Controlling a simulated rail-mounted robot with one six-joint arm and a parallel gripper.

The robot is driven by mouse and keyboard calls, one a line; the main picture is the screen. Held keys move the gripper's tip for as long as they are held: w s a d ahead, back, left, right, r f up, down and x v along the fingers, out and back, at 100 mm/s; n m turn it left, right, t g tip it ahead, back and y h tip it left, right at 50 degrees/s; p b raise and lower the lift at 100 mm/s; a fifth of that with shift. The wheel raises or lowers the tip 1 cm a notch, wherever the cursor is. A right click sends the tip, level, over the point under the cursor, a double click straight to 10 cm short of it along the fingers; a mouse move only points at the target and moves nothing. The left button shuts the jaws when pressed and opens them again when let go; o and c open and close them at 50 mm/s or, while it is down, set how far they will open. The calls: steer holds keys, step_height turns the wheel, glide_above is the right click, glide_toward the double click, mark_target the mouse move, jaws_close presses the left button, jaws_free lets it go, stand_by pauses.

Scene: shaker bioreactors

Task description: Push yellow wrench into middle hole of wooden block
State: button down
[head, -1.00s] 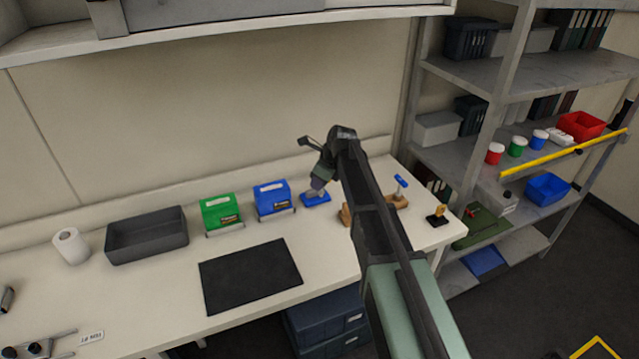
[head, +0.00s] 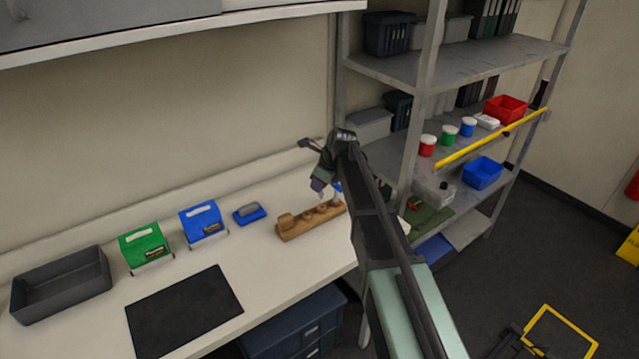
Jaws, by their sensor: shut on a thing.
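The wooden block (head: 300,224) lies on the bench in the middle of the head view, with several round raised holes along its top. My gripper (head: 321,194) is small in the view, pointing down over or in front of the block's right part. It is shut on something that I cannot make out. A bit of blue (head: 336,187) shows just right of my gripper, near the block's right end. My arm hides what lies right of the block. I cannot see the yellow wrench now.
A shelf rack (head: 430,60) stands at the right.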

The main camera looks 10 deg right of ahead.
mark_target(320, 195)
steer(key=shift+d+f+b, duration=0.1)
steer(key=shift+f+b, duration=0.95)
steer(key=shift+f, duration=0.3)
steer(key=shift+f+b, duration=1.15)
stand_by(0.3)
steer(key=c, duration=1)
jaws_free()
steer(key=p+v, duration=1)
steer(key=shift+r, duration=0.4)
steer(key=shift+d, duration=0.1)
